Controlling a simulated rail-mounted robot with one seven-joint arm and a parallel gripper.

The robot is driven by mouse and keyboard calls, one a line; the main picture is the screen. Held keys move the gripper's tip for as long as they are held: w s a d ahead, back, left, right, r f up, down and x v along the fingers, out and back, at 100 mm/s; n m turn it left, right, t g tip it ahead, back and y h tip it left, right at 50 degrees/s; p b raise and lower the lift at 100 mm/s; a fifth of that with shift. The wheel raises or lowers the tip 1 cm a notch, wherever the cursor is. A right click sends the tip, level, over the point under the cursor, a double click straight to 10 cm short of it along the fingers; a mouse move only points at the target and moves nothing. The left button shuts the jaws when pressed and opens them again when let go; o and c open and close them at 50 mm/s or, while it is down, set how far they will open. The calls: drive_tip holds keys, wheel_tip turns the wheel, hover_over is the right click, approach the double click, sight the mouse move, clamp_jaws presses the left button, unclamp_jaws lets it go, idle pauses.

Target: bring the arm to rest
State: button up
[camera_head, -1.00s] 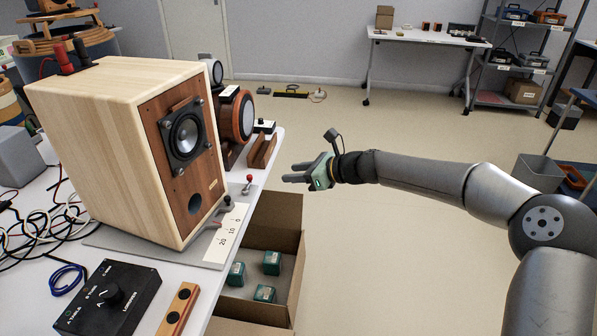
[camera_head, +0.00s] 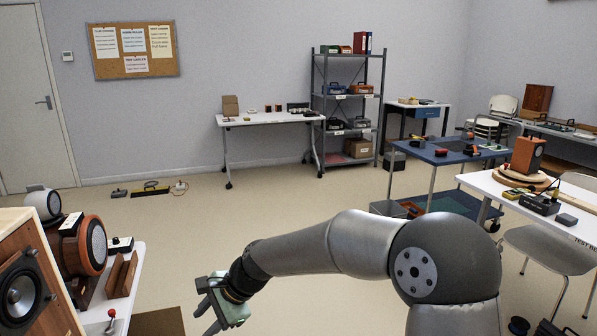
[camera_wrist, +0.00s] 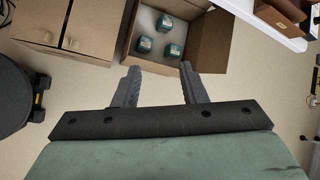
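My gripper (camera_head: 207,306) is at the end of my grey arm, low in the head view, to the right of the bench with the speaker. In the wrist view its two fingers (camera_wrist: 159,69) stand apart with nothing between them. Beyond the fingers is an open cardboard box (camera_wrist: 203,45) with several small teal blocks (camera_wrist: 144,44) in it. The gripper appears apart from the box and the bench.
A wooden speaker (camera_head: 38,275) and a copper-coloured round unit (camera_head: 93,246) stand on the left bench (camera_head: 128,290). A closed carton (camera_wrist: 80,25) is beside the open box. A blue cart (camera_head: 440,153) and white table (camera_head: 485,183) stand right. Open floor lies beyond my arm.

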drive_tip(key=s+d+r+n+h+p, duration=0.2)
drive_tip(key=s+d, duration=0.5)
drive_tip(key=d, duration=0.4)
drive_tip(key=s+d+r+n+h+p, duration=0.3)
drive_tip(key=s+d+r, duration=0.3)
drive_tip(key=d, duration=0.6)
drive_tip(key=s+d+r+n+h+p, duration=0.2)
drive_tip(key=s+d+r+n+p, duration=0.2)
drive_tip(key=s+d, duration=0.4)
drive_tip(key=d, duration=0.3)
drive_tip(key=shift+s+d+n+t+p, duration=0.2)
drive_tip(key=shift+d+n+t+p, duration=0.1)
drive_tip(key=shift+n+t+p, duration=0.1)
